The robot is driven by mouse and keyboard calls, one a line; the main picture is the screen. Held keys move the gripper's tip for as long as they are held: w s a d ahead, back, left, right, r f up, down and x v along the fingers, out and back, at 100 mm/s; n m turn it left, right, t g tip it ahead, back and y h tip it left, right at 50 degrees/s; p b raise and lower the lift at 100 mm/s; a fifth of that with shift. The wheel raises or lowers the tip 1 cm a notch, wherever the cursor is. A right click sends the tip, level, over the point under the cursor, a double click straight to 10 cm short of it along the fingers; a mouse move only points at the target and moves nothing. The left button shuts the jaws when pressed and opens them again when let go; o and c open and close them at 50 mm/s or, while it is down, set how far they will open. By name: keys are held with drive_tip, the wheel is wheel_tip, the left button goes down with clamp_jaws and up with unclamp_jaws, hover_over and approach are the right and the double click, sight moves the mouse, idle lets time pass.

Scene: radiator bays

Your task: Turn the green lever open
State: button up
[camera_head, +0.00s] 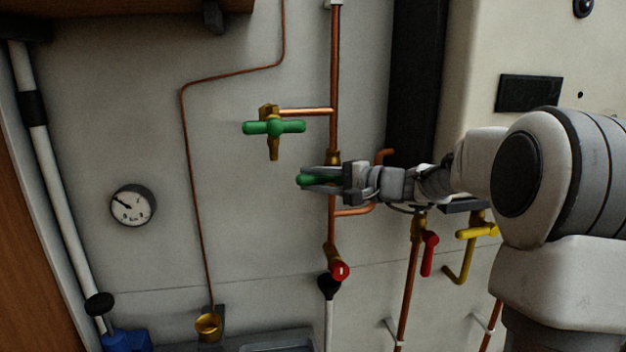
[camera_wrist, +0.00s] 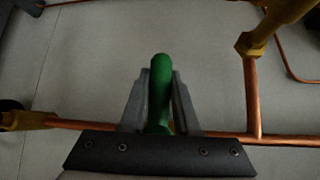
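A green lever (camera_head: 319,181) sits between the fingers of my gripper (camera_head: 318,180), in front of the vertical copper pipe. In the wrist view the green lever (camera_wrist: 160,88) stands upright between the two grey fingertips (camera_wrist: 161,85), one close along each side. No clear gap shows, and my gripper looks shut on it. The lever's base and valve body are mostly hidden by my gripper. A second green handle (camera_head: 275,127), a crossbar on a brass tap, is up and to the left, apart from my gripper.
A red-handled valve (camera_head: 340,271) is below on the same pipe. To the right are a red lever (camera_head: 429,254) and a yellow lever (camera_head: 477,230), below my arm. A pressure gauge (camera_head: 132,206) is at left. A thin copper tube (camera_head: 191,185) runs down the wall.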

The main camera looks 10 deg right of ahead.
clamp_jaws()
